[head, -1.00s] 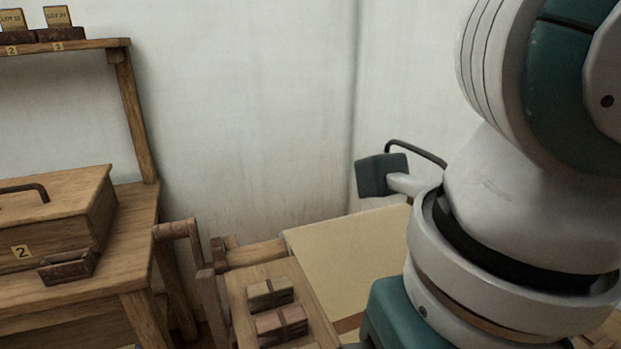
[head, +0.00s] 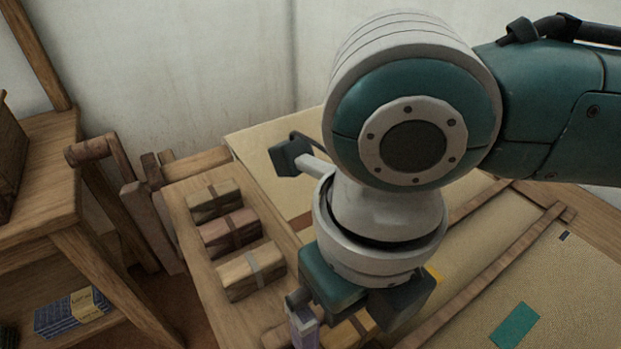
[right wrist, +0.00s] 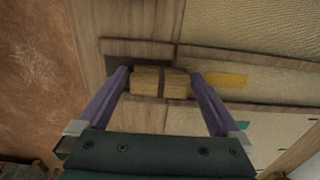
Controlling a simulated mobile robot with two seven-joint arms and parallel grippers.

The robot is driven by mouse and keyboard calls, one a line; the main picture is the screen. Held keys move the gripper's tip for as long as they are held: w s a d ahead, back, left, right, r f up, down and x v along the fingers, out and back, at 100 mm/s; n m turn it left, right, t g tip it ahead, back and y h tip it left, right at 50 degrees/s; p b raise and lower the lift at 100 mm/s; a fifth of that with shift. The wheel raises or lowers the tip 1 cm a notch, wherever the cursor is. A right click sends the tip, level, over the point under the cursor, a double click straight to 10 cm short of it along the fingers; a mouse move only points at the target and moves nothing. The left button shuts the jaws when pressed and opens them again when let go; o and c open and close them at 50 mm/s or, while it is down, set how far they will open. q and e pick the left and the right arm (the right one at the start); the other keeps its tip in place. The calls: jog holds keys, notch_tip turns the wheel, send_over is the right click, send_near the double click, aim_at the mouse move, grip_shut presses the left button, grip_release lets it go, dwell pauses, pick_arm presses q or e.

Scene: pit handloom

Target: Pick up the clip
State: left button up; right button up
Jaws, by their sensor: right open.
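I cannot make out a thing that is surely the clip. In the right wrist view, a tan wooden block with a dark band (right wrist: 146,84) lies between the two purple fingers of my right gripper (right wrist: 160,72). The fingers stand apart, one on each side of the block, and I see no grip on it. In the head view my right arm hangs over the end of a wooden board, and a light block (head: 349,334) shows partly beneath the gripper. One purple finger shows there; the rest is hidden. My left gripper is out of view.
Three banded blocks (head: 230,234) lie in a row on the wooden board (head: 190,262). Cream cloth (head: 560,285) with a green patch (head: 515,325) spreads to the right, crossed by a wooden bar (head: 490,277). A wooden bench with a blue packet (head: 72,312) on its lower shelf stands left.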

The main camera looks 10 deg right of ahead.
jog(key=c, duration=1.1)
